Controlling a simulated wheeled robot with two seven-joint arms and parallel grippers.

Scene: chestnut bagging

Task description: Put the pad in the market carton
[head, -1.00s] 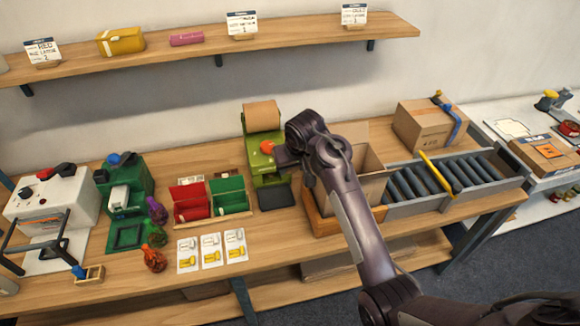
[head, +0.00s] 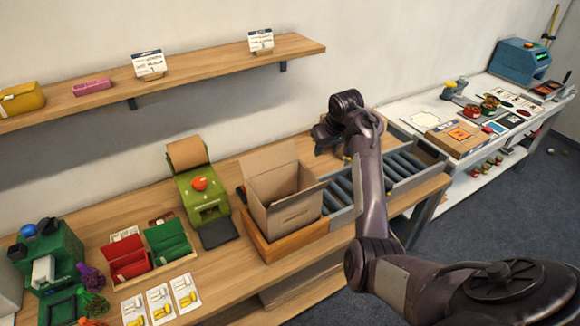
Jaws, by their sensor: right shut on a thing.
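The open brown carton (head: 287,205), which I take to be the market carton, stands with its flaps up in a wooden tray on the bench. My right gripper (head: 326,140) is to the right of it and higher in the picture, over the roller track side. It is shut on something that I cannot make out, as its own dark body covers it. I cannot pick out the pad anywhere. A green machine (head: 184,187) with a brown paper roll and an orange knob stands left of the carton, a dark plate in front of it. My left gripper is out of view.
The roller track (head: 408,168) runs right of the carton, partly behind my right arm. Red and green bins (head: 168,243) and printed cards (head: 160,303) lie to the left. A wall shelf (head: 200,78) hangs above. A white table (head: 490,115) stands at the right.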

